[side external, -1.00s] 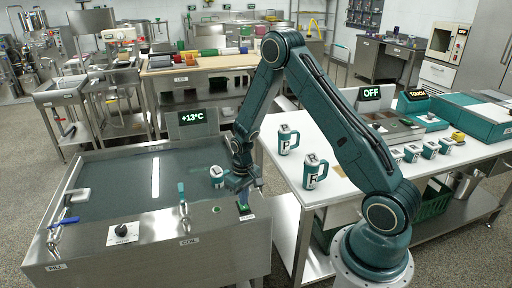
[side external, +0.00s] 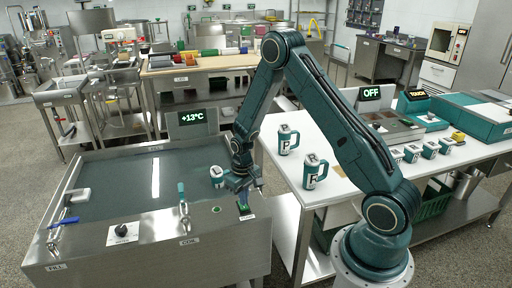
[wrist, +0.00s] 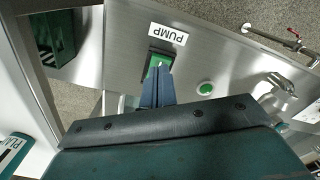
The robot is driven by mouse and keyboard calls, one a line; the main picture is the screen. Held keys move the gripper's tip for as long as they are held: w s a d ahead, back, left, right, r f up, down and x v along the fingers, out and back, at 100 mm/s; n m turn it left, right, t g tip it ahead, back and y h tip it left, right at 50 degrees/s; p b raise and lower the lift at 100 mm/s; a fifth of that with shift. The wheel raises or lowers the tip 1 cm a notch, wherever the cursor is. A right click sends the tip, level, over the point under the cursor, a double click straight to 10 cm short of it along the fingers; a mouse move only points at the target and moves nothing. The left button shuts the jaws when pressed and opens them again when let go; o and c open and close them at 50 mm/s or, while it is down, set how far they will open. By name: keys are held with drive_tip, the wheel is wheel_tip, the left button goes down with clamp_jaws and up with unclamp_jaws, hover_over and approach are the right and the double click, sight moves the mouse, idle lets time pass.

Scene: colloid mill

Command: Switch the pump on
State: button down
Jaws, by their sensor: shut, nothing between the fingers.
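The pump switch (wrist: 155,62) is a green rocker in a dark frame on the steel panel, beside a white label reading PUMP (wrist: 167,34). In the side view the switch (side external: 245,209) sits at the tank's front right corner. My gripper (wrist: 161,70) is shut and empty, its blue fingertips at the switch and covering part of it. In the side view my gripper (side external: 243,200) points down just over the switch. I cannot tell whether the tips touch it.
A round green button or lamp (wrist: 205,88) is close by on the panel. A steel tap (side external: 183,208) stands on the tank's front ledge. The white table (side external: 345,165) with mugs is to the right.

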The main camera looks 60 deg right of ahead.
drive_tip(key=shift+f, duration=0.95)
idle(1.0)
drive_tip(key=shift+r, duration=3.5)
drive_tip(key=shift+r, duration=0.1)
drive_tip(key=s+a+r+n+t, duration=0.1)
drive_tip(key=s+a+r, duration=0.25)
drive_tip(key=r, duration=0.65)
drive_tip(key=s+a+r+t, duration=0.2)
drive_tip(key=a+r, duration=0.2)
drive_tip(key=r, duration=0.5)
drive_tip(key=s+a+r+n+t, duration=0.1)
drive_tip(key=s+a+r, duration=0.2)
drive_tip(key=s, duration=0.5)
drive_tip(key=s+a+r+n+t, duration=0.1)
drive_tip(key=s+a+r, duration=0.2)
drive_tip(key=s+r, duration=0.3)
drive_tip(key=s, duration=0.2)
drive_tip(key=shift+s+a+t, duration=0.15)
drive_tip(key=shift+s+t, duration=0.15)
drive_tip(key=shift+s, duration=0.05)
